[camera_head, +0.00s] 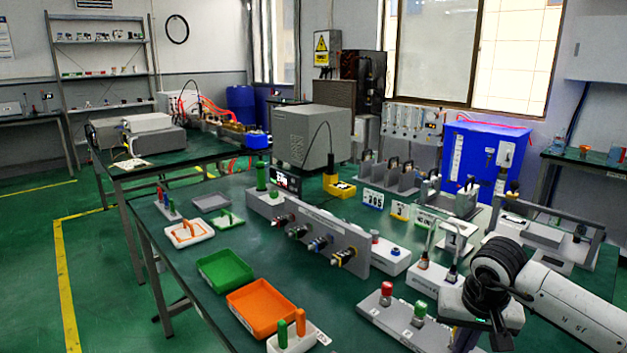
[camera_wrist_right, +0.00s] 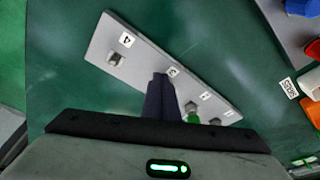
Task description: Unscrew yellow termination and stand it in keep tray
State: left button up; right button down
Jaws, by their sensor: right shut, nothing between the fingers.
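A row of connectors with coloured rings sits on the upright face of a long grey panel (camera_head: 355,268) in the head view; the nearest is the yellow termination (camera_head: 343,256), in place on that face. A green tray (camera_head: 225,268) and an orange tray (camera_head: 249,312) lie empty to the panel's left; I cannot tell which is the keep tray. My right gripper (camera_head: 500,341) is at lower right, well apart from the panel. In the wrist view its dark fingers (camera_wrist_right: 160,78) are shut and empty, over a numbered grey plate (camera_wrist_right: 150,60). My left gripper is out of view.
A grey block (camera_head: 401,330) carries red and green-capped posts in front of my right gripper. The wrist view shows a metal post (camera_wrist_right: 115,60) by label 4 and a green cap (camera_wrist_right: 192,112). A white stand (camera_head: 302,342) holds green and orange pegs at the front.

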notch_tip(320, 180, up, 6)
jog(key=p, duration=0.3)
jog(key=shift+f+p, duration=0.1)
jog(key=shift+p, duration=0.25)
